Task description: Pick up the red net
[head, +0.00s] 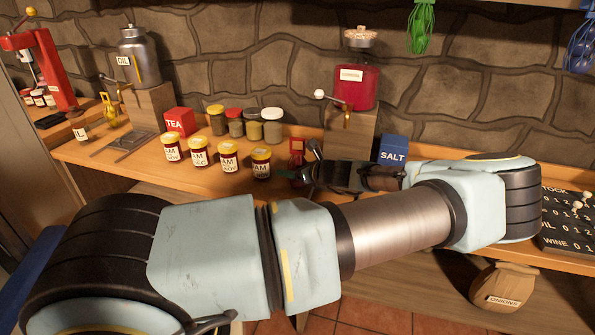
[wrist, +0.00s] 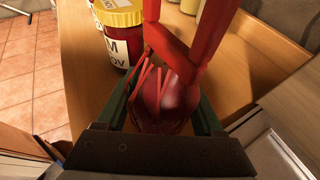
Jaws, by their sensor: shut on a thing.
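The red net (wrist: 148,82), with thin red strands around a dark red rounded bulk, sits between the fingers of my gripper (wrist: 165,97) in the wrist view. The gripper is shut on it. A thick red angular piece rises above the net there; I cannot tell whether it belongs to the net. In the head view my gripper (head: 300,174) is low over the wooden counter, right of the jam jars. A small red piece (head: 297,147) shows just above it. The net's underside is hidden, so I cannot tell whether it touches the counter.
A jam jar (head: 261,163) stands close left of my gripper; the wrist view shows one near the left finger (wrist: 118,35). A red dispenser (head: 357,87) on a wooden block and a blue salt box (head: 394,149) stand behind. Green (head: 420,28) and blue (head: 581,45) nets hang upper right.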

